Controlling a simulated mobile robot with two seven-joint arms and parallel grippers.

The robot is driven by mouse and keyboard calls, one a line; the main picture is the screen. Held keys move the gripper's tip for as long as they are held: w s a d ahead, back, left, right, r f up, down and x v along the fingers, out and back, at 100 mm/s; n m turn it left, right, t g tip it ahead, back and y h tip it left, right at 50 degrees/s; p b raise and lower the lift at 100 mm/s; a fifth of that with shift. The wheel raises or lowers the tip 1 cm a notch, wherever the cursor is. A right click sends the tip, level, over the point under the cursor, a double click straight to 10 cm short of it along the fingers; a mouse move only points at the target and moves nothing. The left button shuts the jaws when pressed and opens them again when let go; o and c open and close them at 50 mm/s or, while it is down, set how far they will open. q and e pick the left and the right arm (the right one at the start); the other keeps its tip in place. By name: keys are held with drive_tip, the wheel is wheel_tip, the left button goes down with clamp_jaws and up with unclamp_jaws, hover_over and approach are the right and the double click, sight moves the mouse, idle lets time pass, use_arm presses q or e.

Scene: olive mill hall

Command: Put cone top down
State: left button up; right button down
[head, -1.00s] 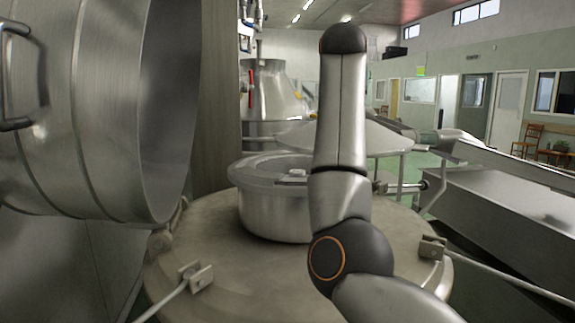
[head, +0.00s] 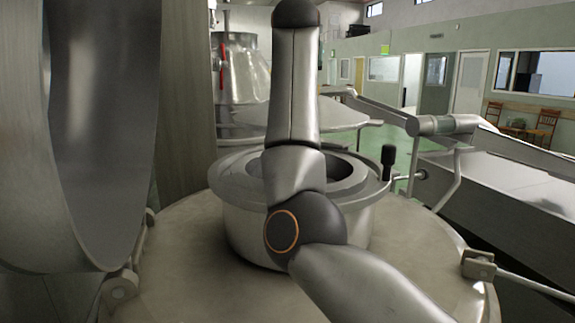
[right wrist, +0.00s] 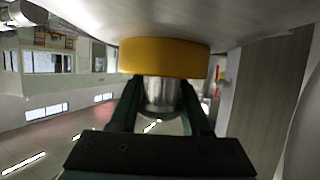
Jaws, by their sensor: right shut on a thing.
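The cone top is a broad, shallow steel cone (head: 345,114). It hangs behind my right arm in the head view, beyond and above the open rim of a round steel vessel (head: 243,228), apart from it. In the right wrist view, which is upside down, the cone's steel surface (right wrist: 235,28) fills the top, with a yellow collar (right wrist: 165,58) and a steel knob below it. My right gripper (right wrist: 162,92) is shut on that knob. In the head view my right arm hides this gripper and the middle of the cone. My left gripper is not in view.
The vessel stands on a wide round metal top (head: 190,255) with brackets (head: 478,264) at its edge. A huge steel drum (head: 90,130) blocks the left. A long metal trough (head: 500,180) and pipe lie right. A steel tank (head: 245,70) stands behind.

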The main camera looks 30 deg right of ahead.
drive_tip(key=shift+w+r, duration=0.15)
drive_tip(key=shift+r, duration=0.05)
drive_tip(key=shift+w+f, duration=0.1)
drive_tip(key=shift+f, duration=0.3)
wheel_tip(320, 180, down, 5)
drive_tip(key=shift+r+b, duration=0.1)
drive_tip(key=shift+b, duration=0.55)
drive_tip(key=shift+f, duration=2.05)
drive_tip(key=shift+f+b, duration=0.1)
drive_tip(key=shift+b, duration=0.2)
drive_tip(key=c, duration=0.8)
unclamp_jaws()
drive_tip(key=shift+f, duration=0.35)
drive_tip(key=o, duration=0.4)
drive_tip(key=shift+r, duration=0.1)
drive_tip(key=shift+o, duration=0.2)
